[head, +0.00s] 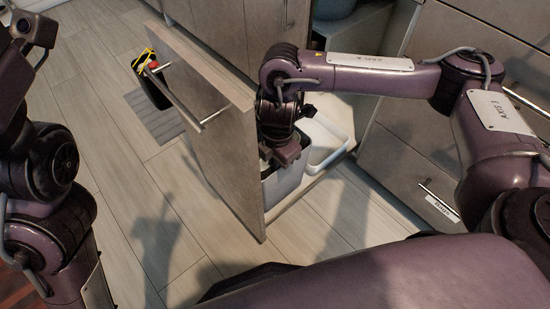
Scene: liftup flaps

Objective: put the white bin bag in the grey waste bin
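The grey waste bin (286,186) stands behind the pulled-out wooden front panel (205,125), low inside the cabinet opening. My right gripper (286,153) points down over the bin's top, close to its rim. Its fingers are hidden or too dark to make out, so I cannot tell whether it is open or shut. I cannot pick out the white bin bag; any part of it at the bin's mouth is covered by my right gripper. My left arm stands at the left edge, and its gripper is not in view.
A pale open container (326,146) sits right beside the grey bin. A black item with yellow and red parts (152,82) stands beyond the panel near a grey floor grille (157,119). Wooden floor on the left is clear.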

